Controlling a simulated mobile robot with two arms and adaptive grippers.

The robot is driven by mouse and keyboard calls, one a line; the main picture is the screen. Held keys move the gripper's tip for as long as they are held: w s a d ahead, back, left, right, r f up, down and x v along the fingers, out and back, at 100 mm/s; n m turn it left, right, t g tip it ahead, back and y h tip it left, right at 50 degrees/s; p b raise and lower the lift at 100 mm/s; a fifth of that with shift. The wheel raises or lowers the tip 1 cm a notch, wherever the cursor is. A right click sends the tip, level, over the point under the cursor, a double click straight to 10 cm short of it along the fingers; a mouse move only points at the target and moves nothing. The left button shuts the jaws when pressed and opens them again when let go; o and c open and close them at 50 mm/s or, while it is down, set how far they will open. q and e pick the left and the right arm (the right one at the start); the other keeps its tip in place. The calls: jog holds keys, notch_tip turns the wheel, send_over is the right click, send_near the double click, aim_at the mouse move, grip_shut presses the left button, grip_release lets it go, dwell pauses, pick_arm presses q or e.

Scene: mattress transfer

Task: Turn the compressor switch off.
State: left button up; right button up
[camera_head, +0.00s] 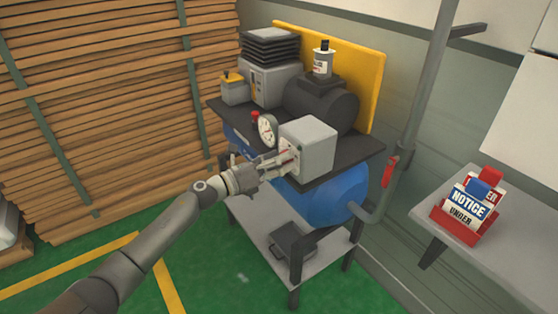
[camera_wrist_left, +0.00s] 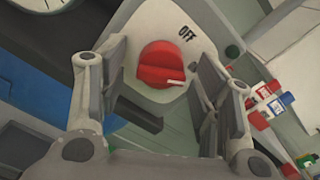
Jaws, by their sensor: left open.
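The compressor (camera_head: 343,190) is a blue tank under a dark top plate, with a grey switch box (camera_head: 318,148) at its front right. In the left wrist view, the switch is a round red knob (camera_wrist_left: 153,60) on a light grey panel (camera_wrist_left: 137,22). A white mark on the knob points right and slightly down, while the word "OFF" is printed up and right of the knob. My left gripper (camera_head: 273,164) is at the face of the box. In the wrist view its open fingers (camera_wrist_left: 162,92) stand either side of the knob; I cannot tell whether they touch it.
A round pressure gauge (camera_head: 267,128) is close to the gripper's upper left. A grey pipe (camera_head: 424,80) with a red valve handle (camera_head: 389,171) runs right of the compressor. A side table (camera_head: 510,262) holds a red rack (camera_head: 463,230) of notice signs. Stacked planks (camera_head: 110,100) stand left.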

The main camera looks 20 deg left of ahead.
pick_arm(q)
jog(key=c, duration=1)
jog(key=shift+n, duration=0.4)
jog(key=shift+d+r+n+p, duration=0.1)
jog(key=shift+n+p, duration=2.9)
jog(key=shift+n, duration=2.5)
